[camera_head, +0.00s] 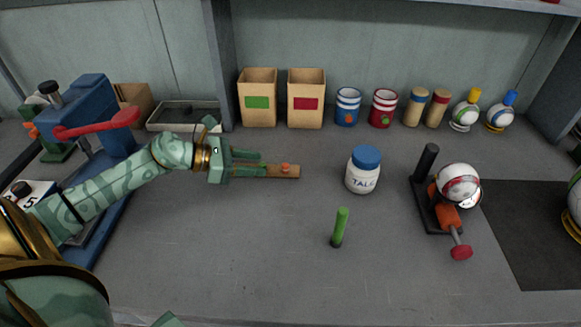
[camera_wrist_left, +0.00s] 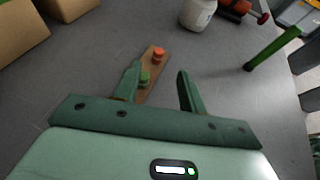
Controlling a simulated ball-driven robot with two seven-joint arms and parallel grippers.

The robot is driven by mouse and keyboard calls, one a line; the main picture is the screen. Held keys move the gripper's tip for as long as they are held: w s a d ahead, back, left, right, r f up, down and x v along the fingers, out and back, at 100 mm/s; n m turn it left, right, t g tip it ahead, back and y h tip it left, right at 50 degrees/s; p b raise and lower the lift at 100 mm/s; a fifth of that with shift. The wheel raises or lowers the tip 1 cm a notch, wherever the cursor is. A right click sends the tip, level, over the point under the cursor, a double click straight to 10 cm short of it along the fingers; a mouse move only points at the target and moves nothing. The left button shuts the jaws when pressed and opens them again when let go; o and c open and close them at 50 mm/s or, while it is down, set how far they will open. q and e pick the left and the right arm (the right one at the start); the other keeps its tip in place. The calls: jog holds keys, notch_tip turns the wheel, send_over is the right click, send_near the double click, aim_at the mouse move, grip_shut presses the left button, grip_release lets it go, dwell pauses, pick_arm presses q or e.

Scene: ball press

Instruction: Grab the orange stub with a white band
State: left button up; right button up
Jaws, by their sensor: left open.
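The orange stub (camera_head: 285,168) stands near the right end of a narrow wooden strip (camera_head: 292,174) on the bench. It also shows in the left wrist view (camera_wrist_left: 158,55); I cannot make out a white band on it. A green stub (camera_wrist_left: 144,79) stands on the same strip, nearer my left gripper, beside the left finger. My left gripper (camera_head: 262,163) is open and empty. Its fingers reach along the strip, and the orange stub lies just beyond the fingertips in the left wrist view (camera_wrist_left: 159,70). My right gripper is in neither view.
A talc jar (camera_head: 363,171), a green peg with a dark base (camera_head: 340,226) and a black stand with a ball (camera_head: 437,205) are to the right. A blue press (camera_head: 103,115) is at left. Two boxes (camera_head: 258,98) and several cans line the back. The front bench is clear.

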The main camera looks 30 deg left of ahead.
aim_at(283, 165)
pick_arm(q)
jog(key=b+x, duration=0.2)
jog(key=x, duration=0.5)
jog(key=shift+w, duration=0.25)
jog(key=shift+s+r, duration=0.1)
grip_shut()
